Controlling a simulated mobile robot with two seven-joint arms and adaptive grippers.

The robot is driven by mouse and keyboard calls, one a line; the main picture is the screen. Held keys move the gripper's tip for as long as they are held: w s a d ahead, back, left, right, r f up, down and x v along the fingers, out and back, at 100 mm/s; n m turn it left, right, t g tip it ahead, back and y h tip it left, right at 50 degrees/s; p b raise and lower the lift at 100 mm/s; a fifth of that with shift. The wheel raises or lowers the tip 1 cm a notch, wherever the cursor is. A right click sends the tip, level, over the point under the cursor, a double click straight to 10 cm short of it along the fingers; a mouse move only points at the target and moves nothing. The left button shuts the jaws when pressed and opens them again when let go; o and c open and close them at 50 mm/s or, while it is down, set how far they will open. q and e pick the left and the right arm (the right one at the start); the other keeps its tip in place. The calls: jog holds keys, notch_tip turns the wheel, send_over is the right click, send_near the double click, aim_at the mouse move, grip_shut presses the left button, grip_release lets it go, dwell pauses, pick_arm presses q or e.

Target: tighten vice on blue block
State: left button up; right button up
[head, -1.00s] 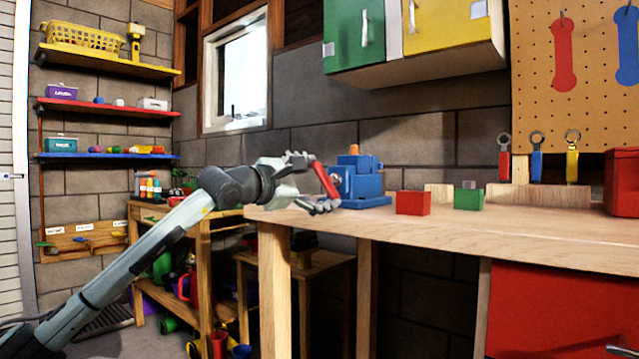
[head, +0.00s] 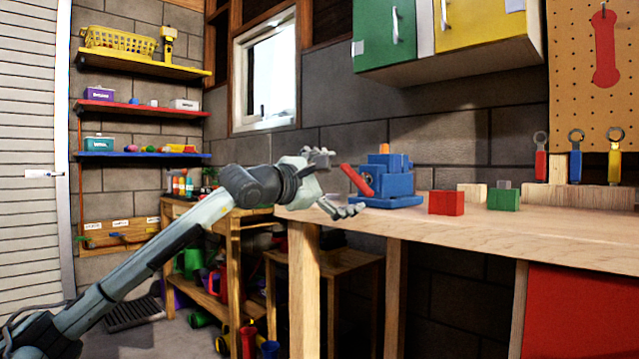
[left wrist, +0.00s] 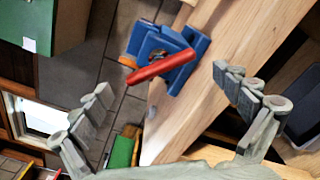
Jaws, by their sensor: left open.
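The blue vice (head: 388,188) stands on the wooden bench near its left end, with an orange piece (head: 383,148) on top. Its red handle (head: 357,180) slants down toward the vice body. The vice and red handle (left wrist: 160,68) also show in the left wrist view. I cannot tell a blue block from the blue vice body. My left gripper (head: 341,183) is open and empty, just left of the handle, with one finger above and one below. In the left wrist view the handle lies ahead, between the spread fingers. My right gripper is not in view.
A red block (head: 446,203) and a green block (head: 503,200) sit on the bench (head: 460,230) right of the vice. Wrenches hang at the back wall. A cabinet (head: 445,35) hangs above. A small wooden table (head: 325,262) stands below the bench.

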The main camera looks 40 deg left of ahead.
pick_arm(q)
jog(key=shift+s+a+f, duration=0.15)
jog(key=shift+s+a, duration=0.05)
jog(key=shift+s, duration=0.75)
jog(key=s, duration=0.8)
jog(key=shift+a, duration=0.15)
